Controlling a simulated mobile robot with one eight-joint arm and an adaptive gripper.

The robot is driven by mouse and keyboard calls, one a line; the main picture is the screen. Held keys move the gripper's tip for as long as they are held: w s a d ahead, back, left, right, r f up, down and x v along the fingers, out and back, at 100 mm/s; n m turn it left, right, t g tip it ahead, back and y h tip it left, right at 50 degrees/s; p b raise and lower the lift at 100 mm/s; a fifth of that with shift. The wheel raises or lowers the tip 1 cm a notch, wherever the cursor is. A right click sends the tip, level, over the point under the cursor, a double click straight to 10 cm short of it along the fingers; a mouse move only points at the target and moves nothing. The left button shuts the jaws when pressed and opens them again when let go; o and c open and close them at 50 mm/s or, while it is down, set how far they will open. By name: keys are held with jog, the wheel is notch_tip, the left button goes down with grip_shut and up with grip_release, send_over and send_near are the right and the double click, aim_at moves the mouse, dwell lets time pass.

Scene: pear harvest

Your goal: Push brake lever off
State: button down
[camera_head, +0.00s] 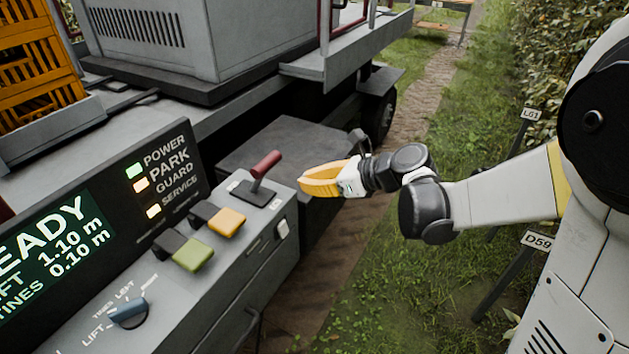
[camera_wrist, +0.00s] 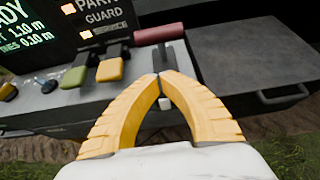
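The brake lever (camera_head: 266,164) has a dark red handle on a short stalk and stands on a black base plate at the far end of the grey control panel. Its red handle (camera_wrist: 159,34) lies crosswise just beyond my fingertips in the wrist view. My gripper (camera_head: 303,183) has yellow ribbed fingers and is just right of the lever, past the panel's edge. In the wrist view my gripper (camera_wrist: 159,76) has its fingertips together with nothing held. I see no clear contact with the lever.
Next to the lever are a yellow switch (camera_head: 226,221), a green switch (camera_head: 193,254) and a blue-grey knob (camera_head: 128,313). The display (camera_head: 48,245) reads READY, with PARK among the lit indicators. A dark box (camera_head: 290,145) lies behind the lever. Grass is open to the right.

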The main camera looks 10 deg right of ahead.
aim_at(260, 178)
jog(key=w+a+f+b, duration=0.1)
jog(key=w+a, duration=0.4)
jog(key=a, duration=0.1)
jog(key=shift+a+f, duration=0.15)
jog(key=shift+a, duration=0.15)
jog(key=shift+w+d, duration=0.1)
jog(key=shift+w, duration=0.05)
